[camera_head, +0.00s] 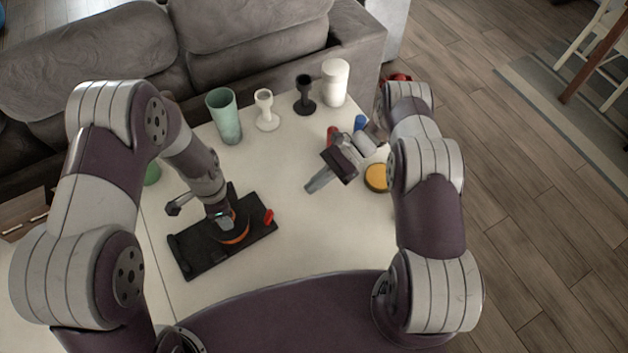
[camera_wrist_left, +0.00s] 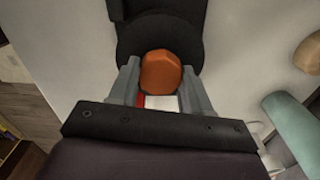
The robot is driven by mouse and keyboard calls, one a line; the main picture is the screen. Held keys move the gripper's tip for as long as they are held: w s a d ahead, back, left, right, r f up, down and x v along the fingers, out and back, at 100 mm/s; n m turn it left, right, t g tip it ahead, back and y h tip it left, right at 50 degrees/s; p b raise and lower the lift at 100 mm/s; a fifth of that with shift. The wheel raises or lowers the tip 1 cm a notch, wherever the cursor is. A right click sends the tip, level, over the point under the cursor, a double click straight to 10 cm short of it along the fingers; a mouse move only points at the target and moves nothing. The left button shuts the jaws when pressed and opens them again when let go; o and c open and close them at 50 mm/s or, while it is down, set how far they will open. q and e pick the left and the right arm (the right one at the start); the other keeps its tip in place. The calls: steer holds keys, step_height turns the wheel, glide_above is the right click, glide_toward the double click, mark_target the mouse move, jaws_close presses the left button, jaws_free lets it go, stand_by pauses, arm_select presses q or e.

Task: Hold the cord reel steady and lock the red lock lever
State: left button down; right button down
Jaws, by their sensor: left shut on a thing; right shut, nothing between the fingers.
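The cord reel (camera_head: 236,238), dark with an orange edge, sits on a black base plate (camera_head: 260,232) on the white table. The red lock lever (camera_head: 268,216) stands out at the right side of the plate. My left gripper (camera_head: 222,226) comes down over the reel. In the left wrist view its fingers (camera_wrist_left: 160,80) are shut on an orange knob (camera_wrist_left: 161,70) on the reel, above a round black part. My right gripper (camera_head: 314,186) is shut and empty, above the table to the right of the lever, apart from it. My left arm hides part of the reel.
A green cup (camera_head: 224,118), a white goblet (camera_head: 266,108), a black goblet (camera_head: 304,96) and a white cylinder (camera_head: 335,82) stand at the back. A yellow round thing (camera_head: 376,178) lies by my right arm. The table's front middle is clear.

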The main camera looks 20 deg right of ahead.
mark_target(269, 217)
steer(key=x, duration=0.6)
steer(key=shift+s+a+r, duration=0.2)
steer(key=shift+a+r, duration=0.05)
steer(key=shift+a, duration=0.35)
steer(key=shift+s+a+r, duration=0.2)
steer(key=shift+a+r, duration=0.05)
steer(key=shift+a, duration=0.35)
steer(key=shift+s+a+r, duration=0.2)
steer(key=shift+a+r, duration=0.05)
steer(key=shift+a, duration=0.35)
